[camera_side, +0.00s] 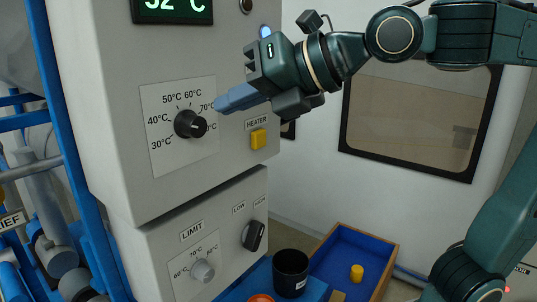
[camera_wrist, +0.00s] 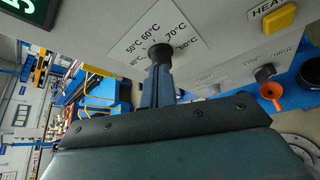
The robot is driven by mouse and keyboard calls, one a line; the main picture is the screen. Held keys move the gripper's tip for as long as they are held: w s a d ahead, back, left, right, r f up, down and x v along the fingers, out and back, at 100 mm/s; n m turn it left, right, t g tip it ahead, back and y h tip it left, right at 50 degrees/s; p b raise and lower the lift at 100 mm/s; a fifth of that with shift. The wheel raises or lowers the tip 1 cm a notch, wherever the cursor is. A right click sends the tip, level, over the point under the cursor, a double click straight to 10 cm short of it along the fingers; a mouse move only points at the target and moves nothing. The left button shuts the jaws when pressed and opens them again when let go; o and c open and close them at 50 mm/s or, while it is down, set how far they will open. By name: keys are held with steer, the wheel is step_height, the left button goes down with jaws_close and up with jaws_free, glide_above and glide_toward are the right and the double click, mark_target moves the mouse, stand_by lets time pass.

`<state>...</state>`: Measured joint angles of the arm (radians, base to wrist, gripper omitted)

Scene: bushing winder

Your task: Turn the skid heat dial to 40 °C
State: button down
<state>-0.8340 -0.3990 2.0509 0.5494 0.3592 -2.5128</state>
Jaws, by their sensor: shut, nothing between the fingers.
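The heat dial (camera_side: 188,124) is a black round knob on a white scale plate (camera_side: 165,165) marked from 30 °C at lower left, past 40 °C at left, to higher values at right. Its light mark faces right, near the partly covered high end. The green display (camera_side: 172,8) above is cut off and seems to read 52 °C. My gripper (camera_side: 217,105) is shut and empty, its blue fingers just right of the knob. In the wrist view the fingertips (camera_wrist: 159,72) line up with the dial (camera_wrist: 160,54); I cannot tell whether they touch.
A yellow heater button (camera_side: 258,139) sits right of the dial. Below are a LIMIT dial (camera_side: 203,271) and a black LOW/HIGH switch (camera_side: 254,236). A black cup (camera_side: 291,272) and a blue-lined wooden tray (camera_side: 345,250) stand lower right. Blue pipework (camera_side: 60,150) runs along the left.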

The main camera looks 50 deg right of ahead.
steer(key=shift+s, duration=1.3)
steer(key=shift+d+f, duration=0.1)
steer(key=s+d+f+m+g+h, duration=0.1)
steer(key=s+d+f+m, duration=0.3)
steer(key=m, duration=0.6)
steer(key=s+d+f+m+g+h, duration=0.1)
steer(key=s+d+f+m+g, duration=0.2)
steer(key=d+f+m, duration=0.4)
steer(key=s+d+f+m+g+h, duration=0.1)
steer(key=s+d+f+m+g, duration=0.2)
steer(key=m, duration=1.2)
step_height(320, 180, down, 4)
steer(key=shift+s+d+f, duration=0.25)
steer(key=shift+s+d, duration=0.9)
steer(key=shift+d, duration=0.1)
